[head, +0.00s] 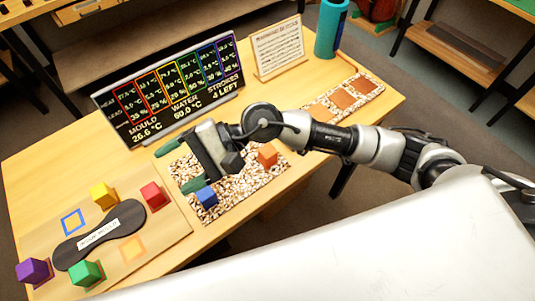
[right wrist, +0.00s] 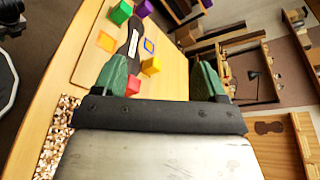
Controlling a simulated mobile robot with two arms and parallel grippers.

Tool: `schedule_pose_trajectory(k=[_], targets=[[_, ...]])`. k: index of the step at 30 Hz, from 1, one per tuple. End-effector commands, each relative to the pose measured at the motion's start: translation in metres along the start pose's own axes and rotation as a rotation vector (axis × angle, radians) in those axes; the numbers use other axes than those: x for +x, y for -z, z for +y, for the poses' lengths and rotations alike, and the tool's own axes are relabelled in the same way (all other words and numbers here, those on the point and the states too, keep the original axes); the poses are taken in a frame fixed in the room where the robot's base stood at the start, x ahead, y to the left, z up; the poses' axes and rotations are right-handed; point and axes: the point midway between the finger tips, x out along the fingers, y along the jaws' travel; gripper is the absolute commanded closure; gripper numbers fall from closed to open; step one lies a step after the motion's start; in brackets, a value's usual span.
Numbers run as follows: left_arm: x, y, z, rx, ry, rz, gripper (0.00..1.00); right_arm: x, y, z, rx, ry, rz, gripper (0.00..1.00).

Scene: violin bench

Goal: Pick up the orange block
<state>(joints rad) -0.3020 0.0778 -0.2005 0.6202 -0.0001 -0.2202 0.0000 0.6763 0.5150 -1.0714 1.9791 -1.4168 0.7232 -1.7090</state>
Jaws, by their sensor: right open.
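The orange block (head: 267,154) sits on the speckled mat (head: 240,188), at its right part in the head view. My right gripper (head: 180,167) is open and empty, to the left of the orange block and apart from it, its green fingers above the mat's left part. Its fingers also show spread in the right wrist view (right wrist: 162,76), with nothing between them that I can see held. The orange block is not visible in the right wrist view. My left gripper is not in view.
A blue block (head: 207,197) lies on the mat near my fingers. Red (head: 153,196), yellow (head: 104,195), green (head: 86,273) and purple (head: 33,270) blocks surround a dark mould plate (head: 78,247). A display board (head: 170,90) stands behind. A teal cylinder (head: 330,28) stands at the back.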

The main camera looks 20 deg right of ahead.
Motion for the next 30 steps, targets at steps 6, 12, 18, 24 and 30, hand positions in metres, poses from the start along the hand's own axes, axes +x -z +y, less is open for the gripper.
schedule_pose_trajectory(k=[6, 12, 18, 24, 30], targets=[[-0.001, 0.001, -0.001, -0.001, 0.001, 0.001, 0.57, -0.084, 0.093, 0.056, -0.608, -0.798, 0.279, 0.28], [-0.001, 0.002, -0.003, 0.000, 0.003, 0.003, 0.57, -0.164, 0.130, 0.059, -0.769, -1.243, 0.359, 0.28], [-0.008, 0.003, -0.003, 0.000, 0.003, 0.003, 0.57, -0.177, 0.145, 0.070, -0.781, -1.333, 0.361, 0.28], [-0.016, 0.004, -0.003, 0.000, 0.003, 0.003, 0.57, -0.169, 0.164, 0.092, -0.782, -1.327, 0.362, 0.28], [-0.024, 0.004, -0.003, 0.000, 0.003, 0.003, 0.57, -0.164, 0.173, 0.102, -0.782, -1.325, 0.361, 0.28]])
